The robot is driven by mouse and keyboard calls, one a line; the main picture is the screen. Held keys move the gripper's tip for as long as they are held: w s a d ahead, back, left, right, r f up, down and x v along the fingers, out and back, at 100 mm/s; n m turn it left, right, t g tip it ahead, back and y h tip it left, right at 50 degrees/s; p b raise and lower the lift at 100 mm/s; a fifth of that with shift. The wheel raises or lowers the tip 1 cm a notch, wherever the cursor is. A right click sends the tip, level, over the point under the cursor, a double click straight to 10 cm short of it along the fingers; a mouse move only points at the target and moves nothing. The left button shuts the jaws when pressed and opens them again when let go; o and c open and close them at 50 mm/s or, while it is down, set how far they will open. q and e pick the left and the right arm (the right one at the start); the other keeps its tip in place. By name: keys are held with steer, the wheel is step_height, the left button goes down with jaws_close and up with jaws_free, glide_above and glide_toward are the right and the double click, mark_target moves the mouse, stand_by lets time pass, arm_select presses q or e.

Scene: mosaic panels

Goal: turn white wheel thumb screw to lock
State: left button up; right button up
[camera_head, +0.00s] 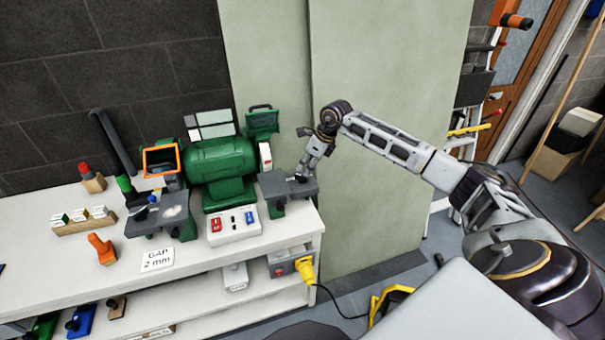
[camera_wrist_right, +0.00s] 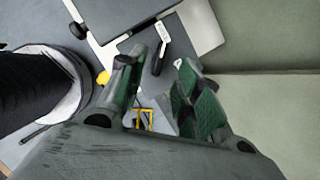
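The green bench grinder (camera_head: 215,160) stands on the white bench. Its right-hand grey tool rest (camera_head: 275,186) sits below a white part (camera_head: 265,155), perhaps the white wheel or its guard. My right gripper (camera_head: 302,174) points down at the outer end of this rest. My left gripper is out of view.
A left tool rest (camera_head: 150,224), a white switch box (camera_head: 234,226), a "GAP 2 mm" card (camera_head: 158,259) and an orange tool (camera_head: 102,249) are on the bench. A yellow plug (camera_head: 304,268) hangs below the right end. Floor right of the bench holds a yellow frame (camera_head: 388,298).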

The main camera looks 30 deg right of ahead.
mark_target(302, 176)
steer(key=shift+p+x, duration=0.35)
steer(key=shift+x, duration=2.5)
steer(key=shift+c, duration=0.3)
jaws_close()
